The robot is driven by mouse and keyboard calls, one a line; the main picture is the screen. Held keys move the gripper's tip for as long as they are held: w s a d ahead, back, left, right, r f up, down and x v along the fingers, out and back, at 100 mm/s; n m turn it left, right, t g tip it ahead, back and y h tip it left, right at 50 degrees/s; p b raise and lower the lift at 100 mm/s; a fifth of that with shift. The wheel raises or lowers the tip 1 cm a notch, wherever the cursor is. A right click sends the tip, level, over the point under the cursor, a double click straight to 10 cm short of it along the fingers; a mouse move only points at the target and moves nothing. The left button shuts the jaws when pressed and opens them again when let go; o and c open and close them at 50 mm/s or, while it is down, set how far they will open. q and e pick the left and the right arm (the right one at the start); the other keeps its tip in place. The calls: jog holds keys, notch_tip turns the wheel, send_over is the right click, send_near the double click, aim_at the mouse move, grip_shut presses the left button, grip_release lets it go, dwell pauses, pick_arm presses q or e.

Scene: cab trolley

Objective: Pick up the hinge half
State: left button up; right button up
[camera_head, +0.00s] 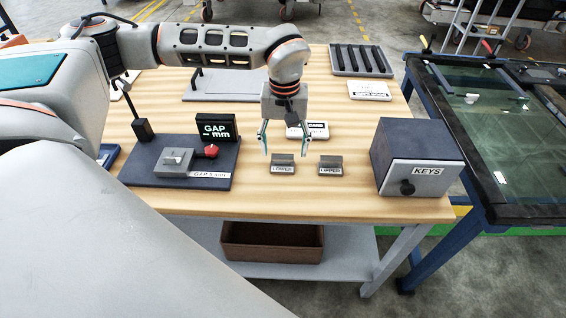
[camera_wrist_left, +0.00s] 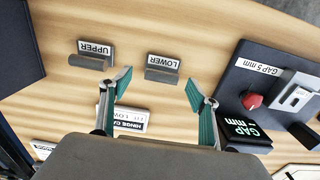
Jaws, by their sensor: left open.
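Two small grey pieces with white labels lie on the wooden bench. The LOWER-labelled piece (camera_head: 283,159) is left of the UPPER-labelled piece (camera_head: 331,159) in the head view. In the left wrist view, the LOWER piece (camera_wrist_left: 160,76) shows just beyond the fingertips and the UPPER piece (camera_wrist_left: 89,62) is to its left. Each looks like a dark grey bar beside its label; I cannot tell its exact shape. My left gripper (camera_head: 286,148) points down, open and empty, above the bench near the LOWER piece. It also shows in the left wrist view (camera_wrist_left: 158,86). My right gripper is not in view.
A dark gap station (camera_head: 140,172) with a red knob (camera_head: 211,150) and GAP display (camera_head: 216,129) stands left. A dark KEYS box (camera_head: 416,152) stands right. A white hinge card (camera_head: 317,130) lies behind the gripper. A slotted tray (camera_head: 360,60) is at the back right.

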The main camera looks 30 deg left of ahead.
aim_at(283, 157)
pick_arm(q)
jog(key=f, duration=0.4)
jog(key=shift+a+f, duration=0.25)
jog(key=shift+f, duration=0.05)
jog(key=c, duration=1.4)
jog(key=shift+c, duration=0.2)
jog(key=shift+r, duration=0.2)
